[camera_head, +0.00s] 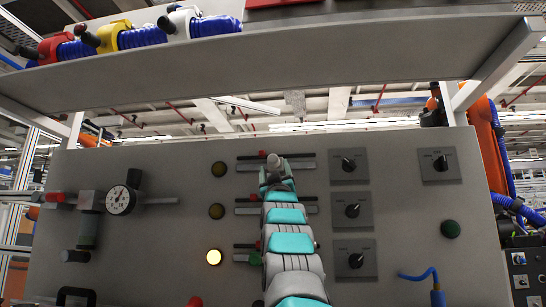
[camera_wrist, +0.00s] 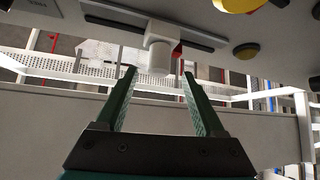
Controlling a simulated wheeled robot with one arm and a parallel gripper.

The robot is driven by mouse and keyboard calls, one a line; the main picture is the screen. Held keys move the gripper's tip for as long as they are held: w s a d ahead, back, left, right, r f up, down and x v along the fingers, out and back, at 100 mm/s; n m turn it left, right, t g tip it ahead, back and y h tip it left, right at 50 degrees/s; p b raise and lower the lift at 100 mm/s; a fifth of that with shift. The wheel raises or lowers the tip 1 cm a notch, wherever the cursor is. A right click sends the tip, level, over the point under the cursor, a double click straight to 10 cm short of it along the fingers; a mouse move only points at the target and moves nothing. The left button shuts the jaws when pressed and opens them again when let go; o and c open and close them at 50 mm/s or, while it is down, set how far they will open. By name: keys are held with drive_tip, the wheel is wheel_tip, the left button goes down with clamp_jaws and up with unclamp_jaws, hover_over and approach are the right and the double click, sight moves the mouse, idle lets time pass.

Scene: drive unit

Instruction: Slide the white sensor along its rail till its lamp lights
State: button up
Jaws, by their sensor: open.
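The white sensor (camera_head: 273,161) sits on the top rail (camera_head: 302,163) of the grey panel, right of the rail's middle lamp column. In the wrist view, the sensor (camera_wrist: 160,50) is a white block with a round knob on a dark rail (camera_wrist: 105,17). My gripper (camera_head: 277,181) is just below it in the head view. In the wrist view, my gripper (camera_wrist: 159,73) is open, and the knob appears between its fingertips; contact is not visible. The top lamp (camera_head: 218,168) looks dark; it also shows dull in the wrist view (camera_wrist: 246,51).
A middle lamp (camera_head: 217,211) is dark and a lower lamp (camera_head: 214,257) glows yellow. Two more rails lie below, partly behind my arm. Knob switches (camera_head: 349,164) stand to the right, a gauge (camera_head: 121,199) to the left. A shelf (camera_head: 270,60) overhangs the panel.

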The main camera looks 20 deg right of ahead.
sight(274, 161)
drive_tip(key=p+x, duration=0.4)
drive_tip(key=shift+d+r, duration=0.1)
drive_tip(key=shift+r, duration=0.3)
drive_tip(key=shift+w+d+r+p, duration=0.1)
drive_tip(key=shift+w+r+p, duration=0.05)
drive_tip(key=shift+w+p, duration=0.3)
drive_tip(key=shift+w+d+r+p, duration=0.15)
drive_tip(key=shift+w+p, duration=0.05)
drive_tip(key=shift+p, duration=0.3)
clamp_jaws()
idle(0.4)
